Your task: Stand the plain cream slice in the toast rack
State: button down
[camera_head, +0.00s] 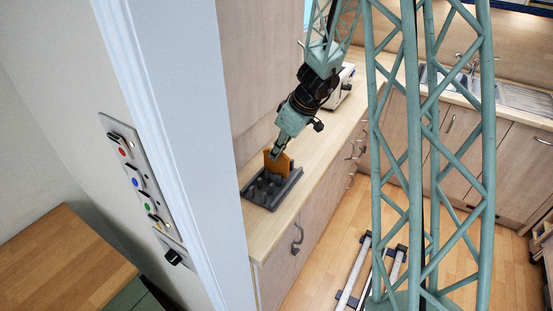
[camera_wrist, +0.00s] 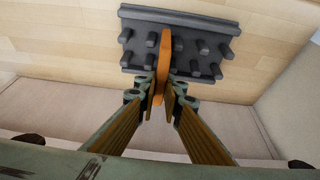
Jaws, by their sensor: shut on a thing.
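My gripper (camera_head: 276,153) is shut on an orange-brown slice (camera_head: 283,165), which looks orange rather than cream. The slice is upright and shows edge-on between the fingertips in the wrist view (camera_wrist: 164,60). The dark grey toast rack (camera_head: 270,202) lies on the counter beneath it, with rows of short pegs. In the wrist view the rack (camera_wrist: 205,23) spreads to both sides of the slice, and the slice lines up with a gap near its middle. I cannot tell whether the slice's lower edge touches the rack. No separate cream slice shows.
The wooden counter (camera_head: 317,160) runs back along the wall, with a pale appliance (camera_head: 343,88) behind my arm. A wall panel with coloured buttons (camera_head: 137,173) is at left. A sink (camera_head: 445,78) is at the far right. Counter beside the rack is clear.

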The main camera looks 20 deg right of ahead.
jog(key=shift+f, duration=1.25)
jog(key=shift+f+b, duration=0.15)
jog(key=shift+b, duration=0.3)
jog(key=c, duration=2.7)
grip_release()
jog(key=shift+c, duration=0.2)
jog(key=shift+r, duration=0.2)
jog(key=shift+d+r+p, duration=0.1)
jog(key=shift+r+p, duration=0.3)
jog(key=shift+r, duration=0.05)
jog(key=shift+p+v, duration=0.55)
jog(key=shift+v, duration=5)
jog(key=shift+s, duration=0.1)
